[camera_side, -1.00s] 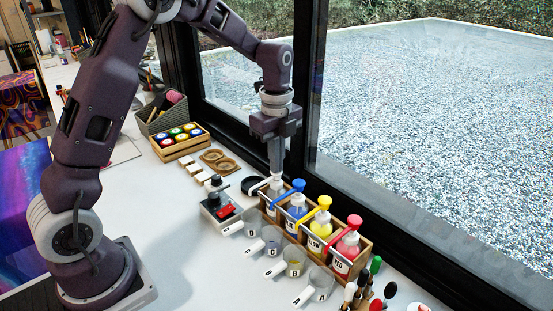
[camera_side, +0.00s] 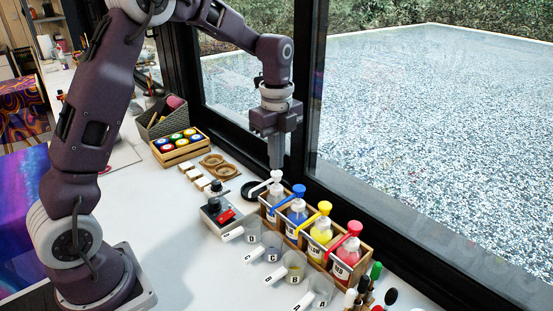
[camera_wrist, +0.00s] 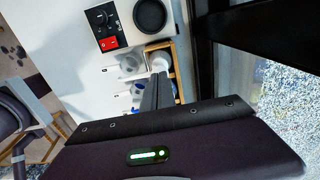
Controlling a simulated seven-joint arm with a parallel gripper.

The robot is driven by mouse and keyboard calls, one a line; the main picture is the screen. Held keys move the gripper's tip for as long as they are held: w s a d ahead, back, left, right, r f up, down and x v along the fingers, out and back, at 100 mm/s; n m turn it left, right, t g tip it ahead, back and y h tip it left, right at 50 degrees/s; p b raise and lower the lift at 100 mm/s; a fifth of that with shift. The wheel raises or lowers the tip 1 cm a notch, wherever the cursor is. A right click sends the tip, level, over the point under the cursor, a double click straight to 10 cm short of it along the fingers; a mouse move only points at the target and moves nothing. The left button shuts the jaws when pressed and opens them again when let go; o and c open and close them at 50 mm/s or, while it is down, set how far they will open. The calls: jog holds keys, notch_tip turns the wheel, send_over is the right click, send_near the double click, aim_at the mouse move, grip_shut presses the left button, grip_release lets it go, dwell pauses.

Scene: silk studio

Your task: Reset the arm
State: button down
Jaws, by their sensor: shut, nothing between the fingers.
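My gripper (camera_side: 275,164) is shut and empty, pointing down, above the white-topped bottle (camera_side: 275,186) at the far end of the wooden bottle rack (camera_side: 338,272). From the side view I cannot tell whether the fingertips touch the white pump top. In the wrist view my gripper (camera_wrist: 158,88) shows as two dark fingers together, next to the white bottle top (camera_wrist: 159,60). Blue (camera_side: 297,208), yellow (camera_side: 321,230) and red (camera_side: 347,252) bottles fill the rest of the rack.
Labelled beakers (camera_side: 293,266) with white handles stand in front of the rack. A device with a red switch (camera_side: 218,212) is left of it. A box of paint jars (camera_side: 177,143) and a dark basket (camera_side: 163,117) are further back. The black window frame (camera_side: 390,240) runs close behind the rack.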

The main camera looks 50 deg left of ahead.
notch_tip(320, 180, up, 3)
jog(key=shift+f, duration=0.2)
jog(key=shift+s+r, duration=0.15)
jog(key=shift+r, duration=0.05)
jog(key=s+d+r+n+t, duration=0.35)
jog(key=s+r+n, duration=0.35)
jog(key=s+r, duration=0.3)
jog(key=s+d+f+n+t, duration=0.2)
jog(key=s+f+n, duration=0.1)
jog(key=s+n, duration=0.8)
jog(key=s, duration=0.5)
jog(key=shift+s+d, duration=0.3)
